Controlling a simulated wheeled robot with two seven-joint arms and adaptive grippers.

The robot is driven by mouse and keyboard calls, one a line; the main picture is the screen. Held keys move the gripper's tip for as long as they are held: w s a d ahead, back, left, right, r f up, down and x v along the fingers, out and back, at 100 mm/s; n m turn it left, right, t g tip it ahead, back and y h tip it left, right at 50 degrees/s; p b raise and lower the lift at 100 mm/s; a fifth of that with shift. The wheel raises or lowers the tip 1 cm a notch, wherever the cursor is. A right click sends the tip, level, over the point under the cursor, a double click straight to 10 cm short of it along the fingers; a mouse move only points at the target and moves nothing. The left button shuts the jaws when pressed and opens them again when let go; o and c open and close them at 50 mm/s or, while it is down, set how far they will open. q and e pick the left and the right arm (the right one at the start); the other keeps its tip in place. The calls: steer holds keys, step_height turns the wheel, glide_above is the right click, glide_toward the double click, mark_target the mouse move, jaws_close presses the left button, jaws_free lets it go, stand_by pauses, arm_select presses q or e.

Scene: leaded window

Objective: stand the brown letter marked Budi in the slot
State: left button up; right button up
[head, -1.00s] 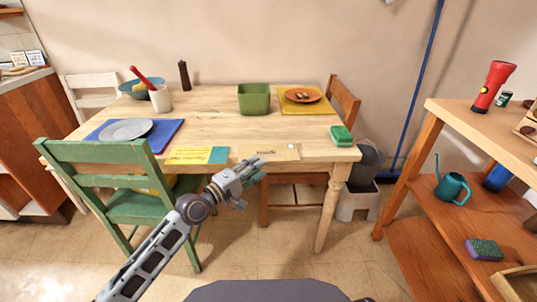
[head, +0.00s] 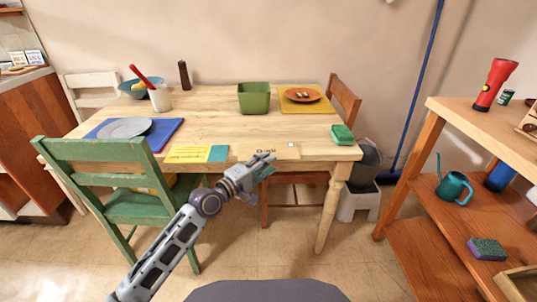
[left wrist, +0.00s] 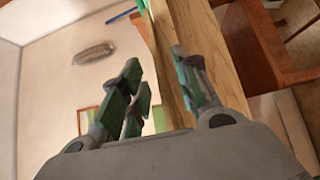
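The brown letter (head: 285,153) lies flat at the front edge of the wooden table, with dark writing and a small pale mark. Its writing is partly covered by my left gripper and too small to read surely. My left gripper (head: 268,166) is at the letter's front edge in the head view. In the left wrist view its fingers (left wrist: 160,80) are spread with a gap between them, near the table edge (left wrist: 178,50). Whether they touch the letter cannot be told. A green open box (head: 254,99) stands at the back of the table; no slot shows clearly. My right gripper is out of view.
A yellow and teal card (head: 198,154) lies left of the letter, and a green sponge (head: 342,134) lies right. A green chair (head: 98,152) stands at the table's front left. The tabletop (head: 215,120) between letter and box is clear.

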arm_select(q)
steer(key=shift+x, duration=0.8)
steer(key=shift+c, duration=0.5)
jaws_close()
